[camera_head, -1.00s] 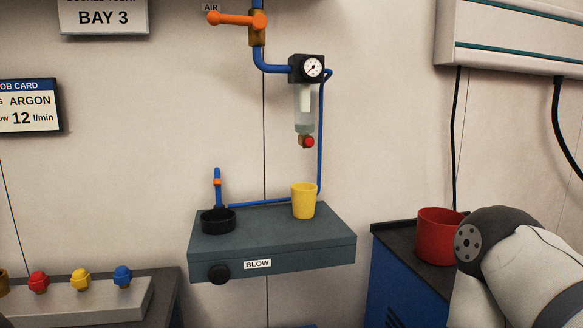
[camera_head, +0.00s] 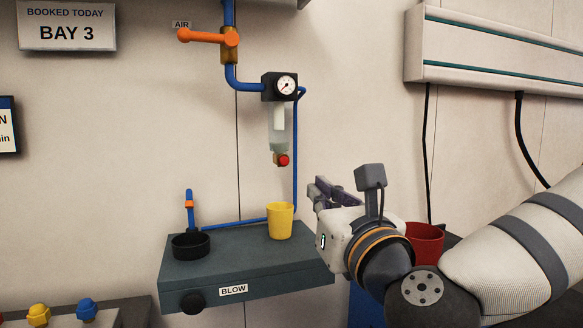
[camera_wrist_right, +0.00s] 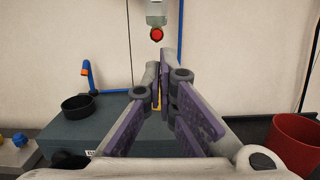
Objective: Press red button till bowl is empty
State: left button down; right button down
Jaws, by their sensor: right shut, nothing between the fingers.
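The clear bowl (camera_head: 278,132) hangs under the black gauge block (camera_head: 279,87) on the wall. Some pale liquid seems to show low in it. The red button (camera_head: 284,160) sits on a brass fitting at its bottom and also shows in the wrist view (camera_wrist_right: 156,34), above my fingertips. A yellow cup (camera_head: 280,222) stands upright on the grey box below; in the wrist view my fingers mostly hide it. My right gripper (camera_head: 317,190) is shut and empty, to the right of the button and a little lower, apart from it. Its purple-padded fingers (camera_wrist_right: 160,72) point forward. My left gripper is out of view.
The grey box (camera_head: 215,268) marked BLOW carries a black dish (camera_head: 190,246) and a blue nozzle (camera_head: 189,205). An orange air lever (camera_head: 205,37) is above. A red bucket (camera_head: 425,243) stands partly behind my right arm. Colored knobs (camera_head: 38,313) are at lower left.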

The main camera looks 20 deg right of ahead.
aim_at(287, 162)
jog(key=shift+w, duration=0.1)
